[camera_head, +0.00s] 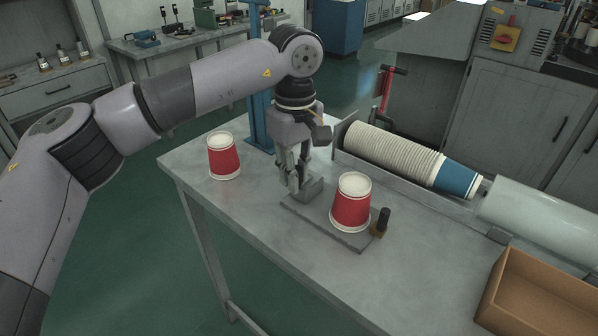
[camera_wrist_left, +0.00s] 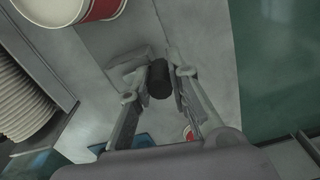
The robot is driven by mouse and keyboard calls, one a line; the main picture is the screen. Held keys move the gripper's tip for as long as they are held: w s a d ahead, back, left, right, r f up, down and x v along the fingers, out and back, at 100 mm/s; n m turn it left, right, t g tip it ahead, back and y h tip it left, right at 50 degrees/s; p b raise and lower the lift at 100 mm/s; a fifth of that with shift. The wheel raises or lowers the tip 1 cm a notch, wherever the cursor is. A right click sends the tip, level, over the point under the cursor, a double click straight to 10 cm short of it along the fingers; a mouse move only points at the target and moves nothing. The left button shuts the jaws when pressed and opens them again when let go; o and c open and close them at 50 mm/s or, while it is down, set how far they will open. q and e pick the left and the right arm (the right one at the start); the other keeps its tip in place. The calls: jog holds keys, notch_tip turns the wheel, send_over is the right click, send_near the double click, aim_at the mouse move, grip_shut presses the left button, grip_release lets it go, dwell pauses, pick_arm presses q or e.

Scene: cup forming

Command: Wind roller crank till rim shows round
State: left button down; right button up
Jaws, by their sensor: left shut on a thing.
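A red and white paper cup (camera_head: 351,205) stands on a flat grey fixture plate (camera_head: 340,240) on the table. A white band runs round its lower edge; I cannot tell how evenly it is rolled. A black upright knob on a brass-coloured foot (camera_head: 382,222) sits at the plate's right end, just beside the cup. My left gripper (camera_head: 296,186) points down over the grey block at the plate's left end. In the left wrist view, its fingers (camera_wrist_left: 162,82) are shut on a black crank knob (camera_wrist_left: 159,77). That knob is hidden in the head view. My right gripper is not in view.
Another red and white cup (camera_head: 223,156) stands at the table's left. A long stack of nested cups (camera_head: 395,156) with a blue one (camera_head: 457,179) lies in a trough behind. A cardboard box (camera_head: 540,300) is at the front right. The table's front left is clear.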

pick_arm(q)
jog(key=shift+w+a+m, duration=0.1)
jog(key=shift+a+m, duration=0.05)
jog(key=shift+m, duration=0.15)
jog(key=c, duration=1.7)
grip_release()
jog(key=shift+o, duration=1.1)
jog(key=shift+r, duration=0.1)
notch_tip(320, 180, up, 12)
jog(key=shift+f, duration=0.1)
